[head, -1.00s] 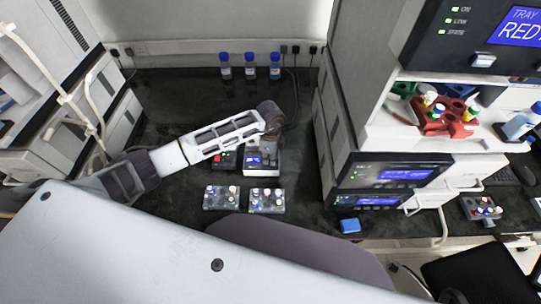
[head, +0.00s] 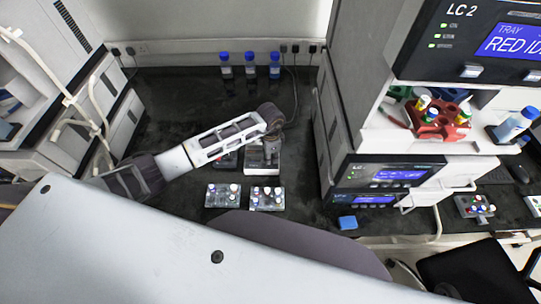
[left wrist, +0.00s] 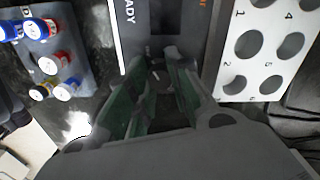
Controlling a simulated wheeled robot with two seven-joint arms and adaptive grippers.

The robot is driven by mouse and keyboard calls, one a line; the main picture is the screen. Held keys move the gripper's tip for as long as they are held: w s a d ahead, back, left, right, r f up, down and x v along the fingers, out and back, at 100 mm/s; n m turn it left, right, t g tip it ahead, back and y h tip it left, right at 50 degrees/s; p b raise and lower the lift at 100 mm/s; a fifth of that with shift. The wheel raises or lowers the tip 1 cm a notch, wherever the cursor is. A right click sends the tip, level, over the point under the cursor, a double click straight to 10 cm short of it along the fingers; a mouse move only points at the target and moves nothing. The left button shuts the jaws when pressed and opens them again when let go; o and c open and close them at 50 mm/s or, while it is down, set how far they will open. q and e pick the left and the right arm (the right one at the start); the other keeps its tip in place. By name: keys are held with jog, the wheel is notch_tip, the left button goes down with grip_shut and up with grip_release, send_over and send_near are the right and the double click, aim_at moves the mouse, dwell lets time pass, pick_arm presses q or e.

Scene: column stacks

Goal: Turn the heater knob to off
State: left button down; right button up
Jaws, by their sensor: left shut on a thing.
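The heater (head: 255,168) stands on the dark bench under my left wrist in the head view. In the left wrist view its dark panel (left wrist: 205,22) shows part of the word READY and some orange lettering. Its white top plate (left wrist: 270,50) has numbered round holes. My left gripper (head: 272,153) points down at the heater, and its green-padded fingers (left wrist: 160,76) reach onto the dark panel. The fingers are shut on the knob, which they mostly hide. I cannot read the knob's setting. My right gripper is not in view.
Two small racks of vials (head: 222,196) (head: 267,198) stand in front of the heater. Blue-capped bottles (head: 250,65) stand along the back wall.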

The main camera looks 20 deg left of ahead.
pick_arm(q)
jog(key=c, duration=1.3)
grip_release()
jog(key=shift+r, duration=0.2)
jog(key=shift+r, duration=5.8)
